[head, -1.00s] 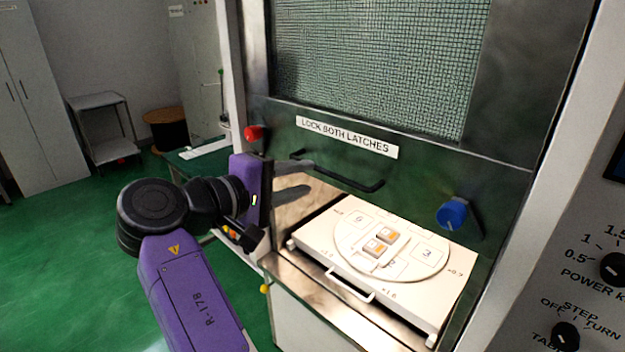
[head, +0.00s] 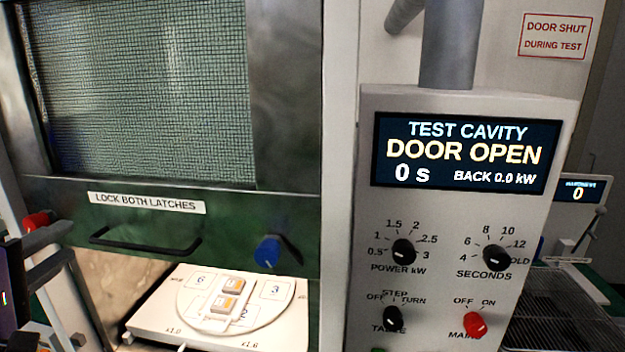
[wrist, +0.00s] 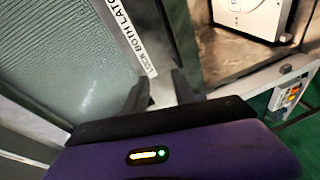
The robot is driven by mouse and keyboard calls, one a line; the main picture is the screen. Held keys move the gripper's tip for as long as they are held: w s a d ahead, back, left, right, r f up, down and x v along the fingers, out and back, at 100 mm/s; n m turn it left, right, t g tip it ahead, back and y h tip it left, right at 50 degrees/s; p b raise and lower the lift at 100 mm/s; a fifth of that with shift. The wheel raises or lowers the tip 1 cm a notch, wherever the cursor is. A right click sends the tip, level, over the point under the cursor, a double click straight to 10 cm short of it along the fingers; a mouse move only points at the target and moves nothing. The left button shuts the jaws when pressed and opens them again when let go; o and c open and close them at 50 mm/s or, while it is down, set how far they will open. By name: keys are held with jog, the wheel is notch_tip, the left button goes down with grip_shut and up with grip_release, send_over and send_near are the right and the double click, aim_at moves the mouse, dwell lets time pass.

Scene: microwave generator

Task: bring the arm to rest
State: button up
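My gripper (head: 58,250) is at the left edge of the head view, beside the raised green door (head: 60,205) with its dark handle (head: 145,245). In the wrist view my gripper (wrist: 160,92) shows two dark fingers apart with nothing between them. The door's label strip (wrist: 128,38) shows just beyond the fingertips. Whether a finger touches the door is unclear. Most of my arm is outside the head view.
Below the door, a white tray (head: 153,320) with a round turntable (head: 195,310) and small orange-and-white packs (head: 230,290) sits in the open cavity. A control panel (head: 455,215) at right reads "DOOR OPEN". A blue latch knob (head: 268,251) and red knob (head: 36,221) flank the handle.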

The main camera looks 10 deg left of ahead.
jog(key=s+d+f+g+y, duration=0.1)
jog(key=s+f+g+y, duration=0.2)
jog(key=f+y, duration=0.65)
jog(key=s+d+f+m, duration=0.25)
jog(key=d+f, duration=0.35)
jog(key=d, duration=0.4)
jog(key=s+d+f+m, duration=0.1)
jog(key=d+f+m, duration=0.2)
jog(key=d+f, duration=0.45)
jog(key=s+d+f+m+t+h, duration=0.15)
jog(key=s+d+m+h, duration=0.35)
jog(key=d, duration=1)
jog(key=s+d+f+m+t+h, duration=0.15)
jog(key=s+d+m+t, duration=0.35)
jog(key=d, duration=1)
jog(key=s+d+f+m+g+h, duration=0.2)
jog(key=s+d+g+h, duration=0.3)
jog(key=s+d, duration=0.7)
jog(key=s+h, duration=0.1)
jog(key=s, duration=0.2)
jog(key=shift+s+d+f+m+b, duration=0.15)
jog(key=shift+d+m+b, duration=0.15)
jog(key=shift+d+m, duration=0.1)
